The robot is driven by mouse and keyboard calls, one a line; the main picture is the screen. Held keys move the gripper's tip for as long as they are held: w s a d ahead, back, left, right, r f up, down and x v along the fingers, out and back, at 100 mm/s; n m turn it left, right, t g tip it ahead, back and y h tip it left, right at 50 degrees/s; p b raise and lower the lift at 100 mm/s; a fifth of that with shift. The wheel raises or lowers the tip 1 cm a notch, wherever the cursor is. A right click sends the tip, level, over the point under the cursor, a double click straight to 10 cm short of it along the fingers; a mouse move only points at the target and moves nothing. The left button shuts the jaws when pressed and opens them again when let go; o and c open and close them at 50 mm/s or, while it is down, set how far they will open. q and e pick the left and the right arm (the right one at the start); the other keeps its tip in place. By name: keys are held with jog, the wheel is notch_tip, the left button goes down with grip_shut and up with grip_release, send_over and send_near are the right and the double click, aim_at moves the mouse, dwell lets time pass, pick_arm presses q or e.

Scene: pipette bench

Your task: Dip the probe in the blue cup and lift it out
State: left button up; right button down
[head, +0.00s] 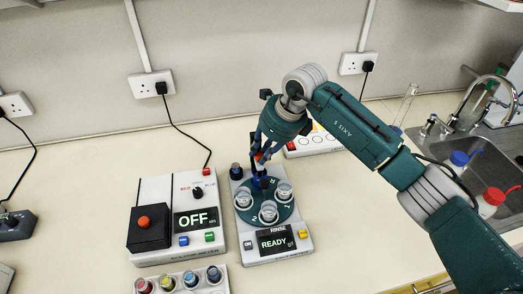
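My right gripper (262,154) points down over the back part of the round green turntable (254,213) on the rinse unit. A small red-orange part (258,157) shows between its fingers, and a dark blue piece (259,183) sits just below them. I cannot tell whether the fingers are closed on it or whether it is the probe. Clear cups (268,211) stand on the turntable. A rack (215,288) at the front holds several small cups, one with a blue top (190,279). I cannot tell which is the task's blue cup. My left gripper is out of view.
The rinse unit's display (276,242) reads READY. A white box left of it has a display (195,220) reading OFF and a black block with a red button (144,222). A sink (490,172) with wash bottles is at the right. The front right bench is clear.

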notch_tip(320, 180, up, 6)
jog(key=shift+f+b, duration=0.15)
jog(key=shift+b, duration=0.2)
jog(key=shift+w, duration=0.15)
jog(key=c, duration=1.6)
grip_release()
jog(key=shift+r, duration=0.2)
jog(key=shift+o, duration=0.2)
jog(key=shift+f, duration=0.1)
jog(key=v, duration=1.2)
jog(key=shift+s, duration=0.2)
